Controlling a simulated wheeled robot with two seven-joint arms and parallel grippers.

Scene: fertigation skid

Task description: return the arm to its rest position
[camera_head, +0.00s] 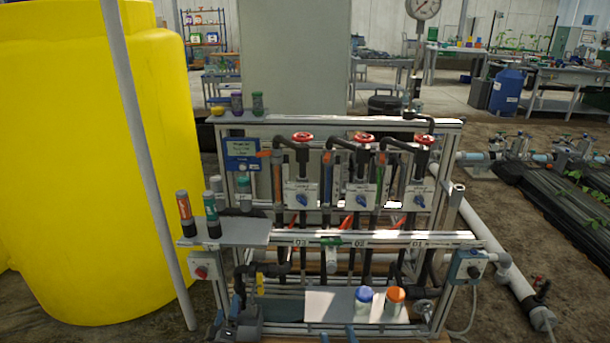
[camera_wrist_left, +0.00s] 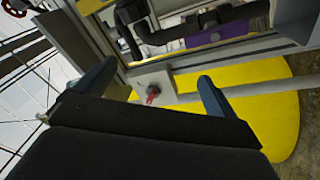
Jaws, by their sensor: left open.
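My left gripper (camera_wrist_left: 152,88) shows in the left wrist view with its two blue-grey fingers wide apart and nothing between them. In the head view a dark body with blue-grey tips (camera_head: 228,312) at the skid's lower left looks like this gripper. A grey switch box with a red knob (camera_wrist_left: 152,90) lies beyond the fingers. It also shows in the head view (camera_head: 202,268) at the skid's left end. Two blue-grey tips (camera_head: 337,335) at the bottom edge of the head view may be my right gripper; the rest is cut off.
A yellow tank (camera_head: 90,150) fills the left side, with a grey post (camera_head: 140,145) before it. The skid frame (camera_head: 340,237) carries red-handled valves. A blue-capped bottle (camera_head: 364,301) and an orange-capped bottle (camera_head: 395,301) stand on its low shelf. Several small bottles stand at left.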

